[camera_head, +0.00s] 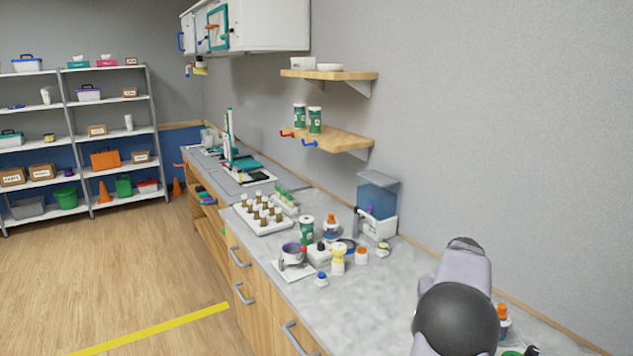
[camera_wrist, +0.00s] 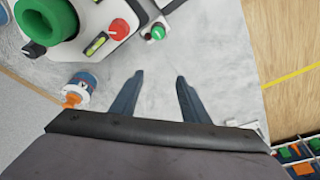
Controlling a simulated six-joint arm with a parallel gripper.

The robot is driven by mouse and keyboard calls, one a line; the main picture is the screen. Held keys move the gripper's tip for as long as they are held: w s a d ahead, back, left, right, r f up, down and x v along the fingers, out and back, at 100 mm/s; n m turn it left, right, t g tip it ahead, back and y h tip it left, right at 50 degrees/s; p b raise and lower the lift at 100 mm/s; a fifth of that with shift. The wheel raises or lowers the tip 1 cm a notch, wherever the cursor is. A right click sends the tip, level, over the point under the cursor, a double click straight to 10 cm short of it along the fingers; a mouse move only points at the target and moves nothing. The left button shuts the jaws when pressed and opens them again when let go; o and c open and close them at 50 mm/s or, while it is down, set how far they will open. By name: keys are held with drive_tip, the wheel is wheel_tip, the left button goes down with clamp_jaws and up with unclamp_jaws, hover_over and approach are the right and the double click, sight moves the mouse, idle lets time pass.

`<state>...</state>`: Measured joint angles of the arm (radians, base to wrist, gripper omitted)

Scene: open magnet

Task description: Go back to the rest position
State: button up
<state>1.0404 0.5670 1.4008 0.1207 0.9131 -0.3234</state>
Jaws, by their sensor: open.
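My gripper (camera_wrist: 158,84) shows in the wrist view with its two dark fingers spread apart and nothing between them. The fingers point over the bare grey counter (camera_wrist: 200,50). In the head view my arm rises at the lower right over the counter (camera_head: 365,295); the gripper itself is out of that picture or hidden.
In the wrist view, a white device with a green ring (camera_wrist: 45,20) and red knob stands at upper left. A small green-topped item (camera_wrist: 156,32) and an orange-capped bottle (camera_wrist: 82,88) are near the fingers. In the head view, a vial rack (camera_head: 265,212) stands farther along.

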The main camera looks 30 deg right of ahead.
drive_tip(key=w+a+f+n+y, duration=0.1)
drive_tip(key=w+a+n, duration=0.15)
drive_tip(key=a, duration=1.15)
drive_tip(key=w+a+f+n+y, duration=0.1)
drive_tip(key=w+a+n, duration=0.15)
drive_tip(key=a, duration=1.25)
drive_tip(key=s+a+f+n+g, duration=0.1)
drive_tip(key=s+a+f+n, duration=0.1)
drive_tip(key=s+a, duration=0.4)
drive_tip(key=s+a+f+n+g, duration=0.1)
drive_tip(key=s+a+f+n, duration=0.1)
drive_tip(key=s+a, duration=0.5)
drive_tip(key=a, duration=0.4)
drive_tip(key=shift+w+f, duration=0.1)
drive_tip(key=shift+f, duration=0.05)
wheel_tip(320, 180, down, 7)
drive_tip(key=b, duration=0.7)
